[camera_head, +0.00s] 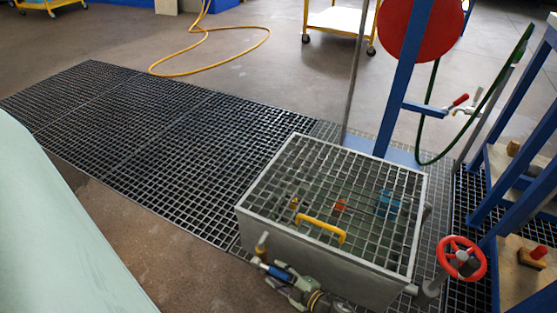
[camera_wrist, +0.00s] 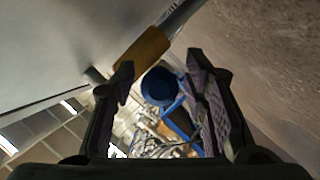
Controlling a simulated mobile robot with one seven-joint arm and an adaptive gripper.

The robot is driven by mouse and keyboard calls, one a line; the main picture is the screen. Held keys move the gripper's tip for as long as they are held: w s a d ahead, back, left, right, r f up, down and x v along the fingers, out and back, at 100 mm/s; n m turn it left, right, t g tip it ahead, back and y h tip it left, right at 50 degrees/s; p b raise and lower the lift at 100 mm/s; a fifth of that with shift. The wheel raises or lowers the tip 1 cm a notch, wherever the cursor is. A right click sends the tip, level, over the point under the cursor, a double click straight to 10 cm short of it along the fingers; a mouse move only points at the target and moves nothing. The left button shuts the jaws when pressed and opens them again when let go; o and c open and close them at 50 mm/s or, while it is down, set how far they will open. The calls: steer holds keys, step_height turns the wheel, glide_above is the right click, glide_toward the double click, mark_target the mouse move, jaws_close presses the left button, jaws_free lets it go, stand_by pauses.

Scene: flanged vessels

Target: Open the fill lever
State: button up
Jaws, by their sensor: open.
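A lever with a yellow sleeve (camera_head: 262,243) stands at the near left corner of the grated grey tank in the head view. In the wrist view, a yellow sleeve (camera_wrist: 145,50) on a grey rod lies ahead of my gripper (camera_wrist: 166,82), beside a pale flat wall. My gripper's two dark fingers are spread apart, with nothing held between them. The sleeve appears just beyond the left fingertip; I cannot tell whether they touch. A red-handled lever (camera_head: 460,100) is on the hose post at the right. I see no label marking which is the fill lever.
The grey tank (camera_head: 300,262) has a grated lid with a yellow handle (camera_head: 321,229). A red handwheel (camera_head: 461,259) stands at its right. A grey-green fitting with a blue part (camera_head: 275,270) is close to the sleeve. Floor grating (camera_head: 110,135) extends left. Blue frames (camera_head: 541,85) stand right.

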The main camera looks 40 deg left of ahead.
steer(key=shift+a, duration=0.15)
steer(key=shift+c, duration=0.3)
jaws_close()
stand_by(0.6)
